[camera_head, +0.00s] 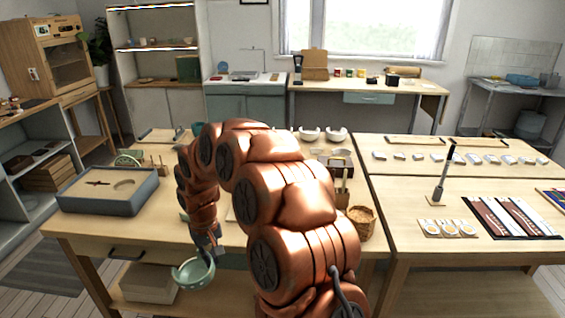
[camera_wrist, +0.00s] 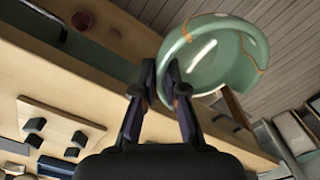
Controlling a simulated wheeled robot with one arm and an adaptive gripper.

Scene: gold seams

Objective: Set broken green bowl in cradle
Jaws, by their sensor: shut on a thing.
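The green bowl (camera_head: 196,273) hangs in front of the table's front edge, below the tabletop level in the head view. In the wrist view the bowl (camera_wrist: 222,62) shows a pale green inside, a notched rim and gold seams. My gripper (camera_head: 208,250) is shut on the bowl's rim; its two fingers (camera_wrist: 165,85) meet the rim at its lower left in the wrist view. A wooden board with several dark-capped pegs (camera_wrist: 62,122), possibly the cradle, lies on the table in the wrist view. My arm hides much of the table's middle.
A blue-grey tray (camera_head: 108,206) with a round recess stands at the table's left. A round green item (camera_head: 128,160) stands behind it. A woven cup (camera_head: 361,222) stands right of my arm. A pale box (camera_head: 150,284) sits on the shelf below.

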